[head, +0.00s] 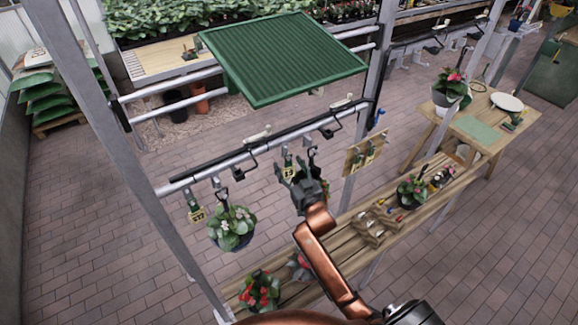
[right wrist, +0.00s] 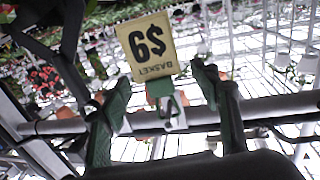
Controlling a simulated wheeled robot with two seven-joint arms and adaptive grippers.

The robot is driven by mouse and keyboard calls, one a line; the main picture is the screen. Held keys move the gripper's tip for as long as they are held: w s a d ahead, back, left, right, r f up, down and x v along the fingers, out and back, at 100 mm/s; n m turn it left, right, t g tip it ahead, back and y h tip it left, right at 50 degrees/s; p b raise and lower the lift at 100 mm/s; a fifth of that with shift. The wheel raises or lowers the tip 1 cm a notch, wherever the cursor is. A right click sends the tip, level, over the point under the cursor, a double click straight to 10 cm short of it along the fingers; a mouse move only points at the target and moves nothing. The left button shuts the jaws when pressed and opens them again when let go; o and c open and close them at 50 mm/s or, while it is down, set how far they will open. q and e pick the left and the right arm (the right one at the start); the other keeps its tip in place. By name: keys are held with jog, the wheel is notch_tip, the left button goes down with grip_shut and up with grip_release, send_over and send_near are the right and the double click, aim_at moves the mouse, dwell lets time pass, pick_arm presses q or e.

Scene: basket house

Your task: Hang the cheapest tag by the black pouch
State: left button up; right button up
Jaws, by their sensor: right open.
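My right gripper (head: 306,180) is at the hanging rail, open, close to a small yellow price tag (head: 289,172). In the right wrist view, its green fingers (right wrist: 166,88) stand apart on either side of the tag's green clip (right wrist: 168,101). That tag (right wrist: 147,46) reads BASKET upside down, with a dollar sign and a 6 or 9. Another price tag (head: 197,215) hangs at the rail's left end, its price too small to read. A dark item (head: 316,158) hangs just behind my gripper; I cannot tell whether it is the black pouch. My left gripper is out of view.
A potted plant (head: 232,228) hangs from the rail (head: 235,158). A wooden board (head: 366,152) with small items hangs to the right. A slatted bench (head: 335,240) below holds plants and several small items. A green panel (head: 283,55) lies above. Metal posts frame the rail.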

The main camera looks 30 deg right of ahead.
jog(key=s+a, duration=0.1)
jog(key=s, duration=1.1)
jog(key=s+d+f+g, duration=0.2)
jog(key=s+f+g, duration=0.5)
jog(key=s+f, duration=0.6)
jog(key=s+a+f+n+g+y, duration=0.1)
jog(key=s+a+f+g, duration=0.1)
jog(key=s+f+g, duration=0.45)
jog(key=s+a+f+g, duration=0.15)
jog(key=s+f, duration=0.25)
jog(key=s, duration=0.5)
notch_tip(320, 180, down, 38)
jog(key=s+a+n+b, duration=0.1)
jog(key=b, duration=0.9)
jog(key=s+f+g+b, duration=0.1)
jog(key=s+f+b, duration=0.3)
jog(key=s+f, duration=0.6)
jog(key=s+f+g+b, duration=0.1)
jog(key=s+f+b, duration=0.4)
jog(key=s+f, duration=0.5)
notch_tip(320, 180, down, 8)
jog(key=shift+s+f+n+y, duration=0.25)
jog(key=shift+s+n+y, duration=0.05)
